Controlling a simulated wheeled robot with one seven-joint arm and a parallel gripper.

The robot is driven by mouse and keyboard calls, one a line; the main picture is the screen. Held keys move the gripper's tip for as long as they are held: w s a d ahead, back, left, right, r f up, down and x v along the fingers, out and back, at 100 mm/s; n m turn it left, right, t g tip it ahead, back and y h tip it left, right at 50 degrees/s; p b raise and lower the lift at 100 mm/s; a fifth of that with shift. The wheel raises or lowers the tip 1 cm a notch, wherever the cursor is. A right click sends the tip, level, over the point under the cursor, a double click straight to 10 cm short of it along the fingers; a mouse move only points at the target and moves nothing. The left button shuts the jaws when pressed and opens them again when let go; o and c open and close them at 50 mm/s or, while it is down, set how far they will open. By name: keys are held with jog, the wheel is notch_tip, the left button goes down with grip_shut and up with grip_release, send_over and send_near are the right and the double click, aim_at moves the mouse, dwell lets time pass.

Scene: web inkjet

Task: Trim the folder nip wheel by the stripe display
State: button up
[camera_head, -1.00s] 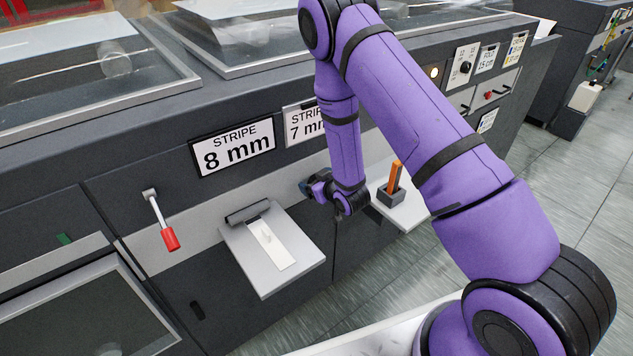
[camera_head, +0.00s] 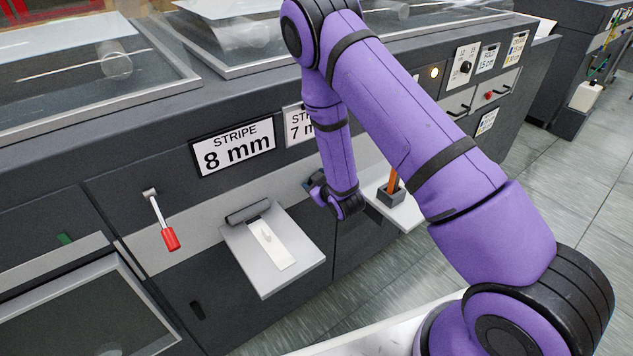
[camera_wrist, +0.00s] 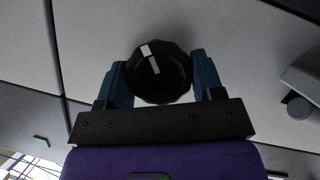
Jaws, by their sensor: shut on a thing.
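A black faceted wheel (camera_wrist: 161,74) with a white pointer mark sits on the grey panel in the wrist view. My gripper (camera_wrist: 158,70) is shut on it, one blue finger on each side. In the head view my gripper (camera_head: 318,189) is at the grey band of the machine front, and the wheel is hidden there. A stripe display (camera_head: 233,147) reads "STRIPE 8 mm". A second stripe sign (camera_head: 298,124) to its right shows "7 m", the rest hidden behind my arm.
A red-handled lever (camera_head: 162,220) hangs left of a grey shelf (camera_head: 242,248) holding a white strip. Another shelf (camera_head: 406,213) right of my gripper bears a dark holder (camera_head: 391,196) with an orange item. Small dials and signs are farther right.

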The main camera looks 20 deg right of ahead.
jog(key=n+h, duration=0.1)
jog(key=n, duration=0.1)
jog(key=n+t+h, duration=0.1)
jog(key=n, duration=0.1)
jog(key=shift+a+f+t, duration=0.1)
jog(key=shift+t, duration=0.2)
dwell(0.4)
jog(key=o, duration=0.9)
jog(key=shift+s, duration=0.15)
jog(key=v, duration=1)
jog(key=shift+s, duration=0.3)
